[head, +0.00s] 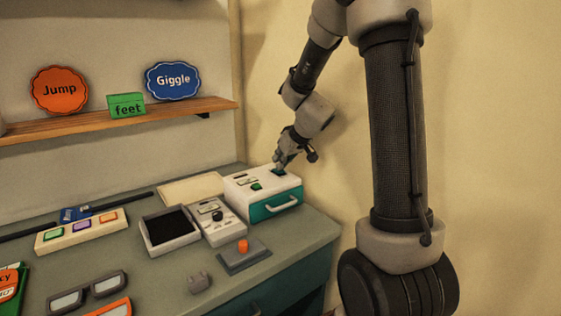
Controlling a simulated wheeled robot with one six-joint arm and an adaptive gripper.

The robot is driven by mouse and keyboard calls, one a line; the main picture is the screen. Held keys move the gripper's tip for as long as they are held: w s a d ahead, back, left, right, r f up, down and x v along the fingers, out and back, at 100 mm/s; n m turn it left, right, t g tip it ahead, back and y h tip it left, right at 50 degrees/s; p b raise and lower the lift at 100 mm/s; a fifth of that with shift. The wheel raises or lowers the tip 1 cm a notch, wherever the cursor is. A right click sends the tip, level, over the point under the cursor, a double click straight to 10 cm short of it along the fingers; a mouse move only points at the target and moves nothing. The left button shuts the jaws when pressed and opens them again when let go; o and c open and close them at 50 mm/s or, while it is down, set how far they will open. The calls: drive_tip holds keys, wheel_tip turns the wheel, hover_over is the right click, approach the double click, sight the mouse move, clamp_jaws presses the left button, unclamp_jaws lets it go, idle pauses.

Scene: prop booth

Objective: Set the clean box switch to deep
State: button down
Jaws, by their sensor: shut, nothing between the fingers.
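The clean box seems to be the white box (236,196) with a teal front drawer (272,206) and a pale handle, at the right end of the counter. Its top carries a small green part (257,186) and a dark teal part (278,173) near the back right. My gripper (279,167) is shut and empty, pointing down at that dark teal part. The tips are at or just above it; I cannot tell whether they touch. The labels and the switch's setting are too small to read.
Left of the box are a grey device with a black knob (217,216), an open dark-lined tray (170,247) and a panel with coloured buttons (52,241). A grey plate with an orange knob (243,248) lies in front. A shelf (150,117) holds signs above.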

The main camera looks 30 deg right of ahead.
drive_tip(key=shift+f, duration=0.1)
drive_tip(key=shift+s+f, duration=0.1)
drive_tip(key=shift+f, duration=0.2)
drive_tip(key=shift+s+d, duration=0.1)
drive_tip(key=shift+s, duration=0.1)
drive_tip(key=shift+w, duration=0.1)
drive_tip(key=shift+w+a+r, duration=0.2)
drive_tip(key=shift+w, duration=0.55)
